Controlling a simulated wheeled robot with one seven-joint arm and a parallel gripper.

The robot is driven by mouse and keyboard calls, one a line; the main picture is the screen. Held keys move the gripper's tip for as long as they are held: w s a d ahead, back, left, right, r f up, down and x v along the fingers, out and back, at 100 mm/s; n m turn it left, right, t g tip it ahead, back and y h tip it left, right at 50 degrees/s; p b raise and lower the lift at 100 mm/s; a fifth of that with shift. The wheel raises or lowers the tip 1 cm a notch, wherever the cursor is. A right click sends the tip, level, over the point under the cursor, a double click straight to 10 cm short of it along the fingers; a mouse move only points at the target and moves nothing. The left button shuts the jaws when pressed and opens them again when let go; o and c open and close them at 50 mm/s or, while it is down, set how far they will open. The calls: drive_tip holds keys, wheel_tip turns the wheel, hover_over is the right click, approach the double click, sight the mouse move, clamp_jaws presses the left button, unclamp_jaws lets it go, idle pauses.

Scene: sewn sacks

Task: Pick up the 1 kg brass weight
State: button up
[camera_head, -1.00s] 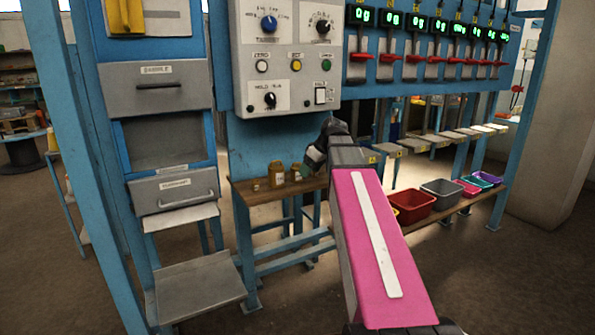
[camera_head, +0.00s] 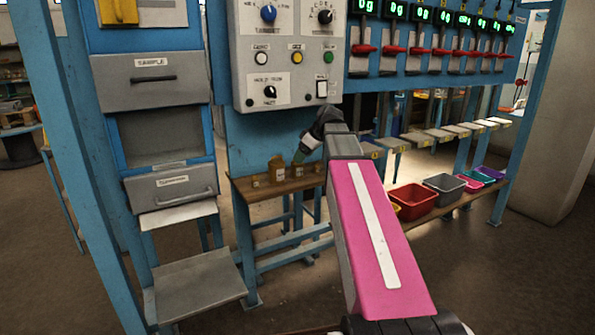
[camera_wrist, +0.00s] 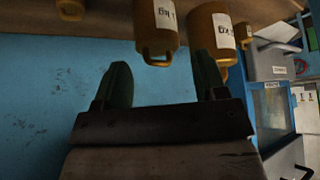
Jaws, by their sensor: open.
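The brass weight labelled 1 kg (camera_wrist: 155,32) shows upside down in the wrist view, with its ring handle towards my gripper (camera_wrist: 162,80). My gripper is open and empty. Its two dark green fingers point at the weight, which lies beyond the tips in the picture, between their lines. In the head view the weight (camera_head: 297,171) stands on the small wooden-topped table (camera_head: 248,190), and my gripper (camera_head: 299,155) is just above it, partly hiding its top. Contact cannot be told.
A larger brass weight (camera_head: 276,169) stands close beside it on the left; its label shows in the wrist view (camera_wrist: 222,38). Smaller weights stand at either side. A control panel (camera_head: 285,60) hangs above the table. Coloured bins (camera_head: 413,201) sit on a low shelf to the right.

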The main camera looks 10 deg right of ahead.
sight(297, 167)
drive_tip(key=x, duration=0.4)
drive_tip(key=shift+w+a+f, duration=0.15)
drive_tip(key=shift+w+f, duration=0.15)
drive_tip(key=c, duration=1.2)
clamp_jaws()
drive_tip(key=shift+r, duration=0.15)
